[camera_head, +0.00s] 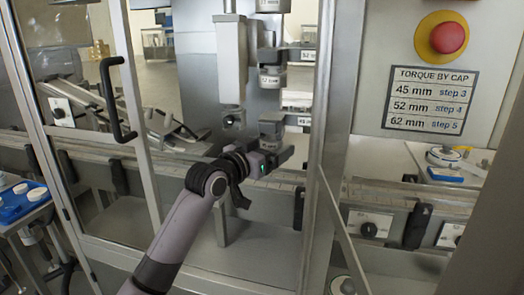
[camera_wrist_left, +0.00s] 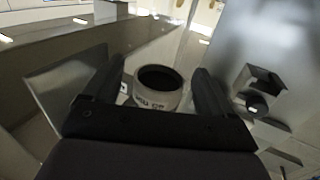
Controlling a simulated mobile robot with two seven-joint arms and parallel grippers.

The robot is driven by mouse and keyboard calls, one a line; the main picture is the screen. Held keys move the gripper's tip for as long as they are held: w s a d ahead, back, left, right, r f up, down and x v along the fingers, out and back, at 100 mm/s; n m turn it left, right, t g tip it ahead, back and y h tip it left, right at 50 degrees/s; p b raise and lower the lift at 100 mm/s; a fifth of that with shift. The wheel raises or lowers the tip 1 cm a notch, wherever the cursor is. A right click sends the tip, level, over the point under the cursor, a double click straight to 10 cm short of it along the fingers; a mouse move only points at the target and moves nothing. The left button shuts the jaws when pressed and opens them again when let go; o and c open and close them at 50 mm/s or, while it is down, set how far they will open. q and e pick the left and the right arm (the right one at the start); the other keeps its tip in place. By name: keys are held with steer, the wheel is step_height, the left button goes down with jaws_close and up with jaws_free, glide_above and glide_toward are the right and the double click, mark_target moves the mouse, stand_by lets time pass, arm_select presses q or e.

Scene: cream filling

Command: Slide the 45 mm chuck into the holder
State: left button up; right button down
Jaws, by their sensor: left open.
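My left gripper (camera_head: 279,156) reaches through the open doorway of the machine. It also shows in the left wrist view (camera_wrist_left: 158,84), with its two dark fingers apart. A pale round chuck (camera_wrist_left: 150,101) with a dark hollow top stands between the fingers, with visible gaps at its sides. Its label is upside down and I cannot read it surely. In the head view a grey chuck (camera_head: 271,124) shows just above the gripper. Another labelled chuck (camera_head: 272,78) is higher, below the spindle. A metal bracket (camera_wrist_left: 248,80) is right of the fingers; I cannot tell whether it is the holder. My right gripper is not in view.
The door (camera_head: 122,100) with a black handle is at the left, and a metal frame post (camera_head: 327,110) is close at the right. A conveyor rail (camera_head: 375,186) runs across behind the arm. A red stop button (camera_head: 448,37) and a torque sign (camera_head: 430,102) are on the right panel.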

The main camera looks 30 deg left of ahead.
arm_select(q)
steer(key=shift+w, duration=0.25)
steer(key=c, duration=1.1)
steer(key=o, duration=0.3)
steer(key=shift+c, duration=1.2)
steer(key=shift+r+p, duration=0.15)
steer(key=shift+p, duration=0.3)
